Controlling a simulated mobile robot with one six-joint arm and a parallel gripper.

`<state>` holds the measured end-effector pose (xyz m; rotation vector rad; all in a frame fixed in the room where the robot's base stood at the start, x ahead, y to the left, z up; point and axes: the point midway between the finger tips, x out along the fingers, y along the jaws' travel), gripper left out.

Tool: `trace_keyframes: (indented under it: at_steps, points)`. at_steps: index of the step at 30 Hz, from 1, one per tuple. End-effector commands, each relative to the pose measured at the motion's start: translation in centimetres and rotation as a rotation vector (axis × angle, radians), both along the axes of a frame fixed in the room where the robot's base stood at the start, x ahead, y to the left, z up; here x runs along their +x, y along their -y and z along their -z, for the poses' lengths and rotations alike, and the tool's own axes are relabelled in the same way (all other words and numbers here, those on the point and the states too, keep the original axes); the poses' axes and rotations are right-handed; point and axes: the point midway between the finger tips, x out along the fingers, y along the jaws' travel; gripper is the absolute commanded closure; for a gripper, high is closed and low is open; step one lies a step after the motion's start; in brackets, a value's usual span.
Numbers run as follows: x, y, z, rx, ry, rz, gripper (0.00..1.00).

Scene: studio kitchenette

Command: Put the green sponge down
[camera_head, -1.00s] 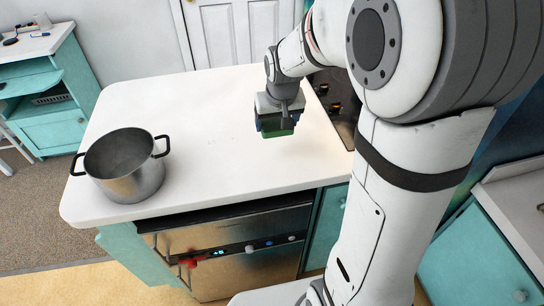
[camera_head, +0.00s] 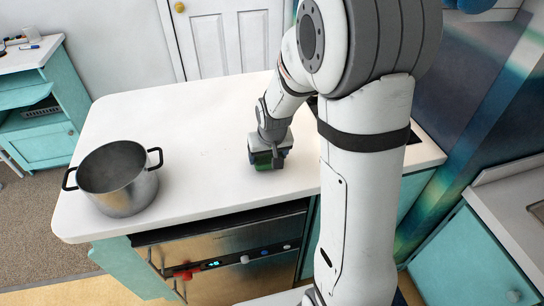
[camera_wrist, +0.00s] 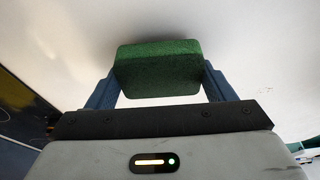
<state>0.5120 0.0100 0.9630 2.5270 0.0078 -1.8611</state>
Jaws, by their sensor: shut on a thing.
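The green sponge (camera_wrist: 158,68) is held between the two blue fingers of my gripper (camera_wrist: 157,85) in the wrist view. In the head view my gripper (camera_head: 267,158) points down over the white countertop (camera_head: 200,160), right of its middle, and a part of the green sponge (camera_head: 264,167) shows between the fingers. The sponge is close to the counter surface; I cannot tell whether it touches. A soft shadow lies beside it in the wrist view.
A steel pot (camera_head: 118,180) with black handles stands at the counter's left end. A dark cooktop edge (camera_head: 413,137) shows behind my arm at the right. An oven (camera_head: 225,250) is below the front edge. The counter between pot and gripper is clear.

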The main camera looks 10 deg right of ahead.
Motion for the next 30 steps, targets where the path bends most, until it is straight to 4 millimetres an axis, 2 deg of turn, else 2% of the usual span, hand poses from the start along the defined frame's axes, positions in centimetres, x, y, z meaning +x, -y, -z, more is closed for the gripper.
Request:
trace_keyframes:
  at_steps: [3, 14, 15, 23, 30]
  points:
    - [-0.1, 0.0, 1.2, 0.000, -0.003, 0.000, 0.49]
    - [0.0, 0.1, 1.7, -0.001, 0.000, 0.001, 0.49]
    - [0.0, 0.1, 1.7, -0.001, 0.000, 0.001, 0.23]
    - [0.0, 0.1, 1.6, 0.000, 0.000, 0.002, 0.02]
    - [0.0, 0.1, 1.5, 0.000, 0.000, 0.002, 0.02]
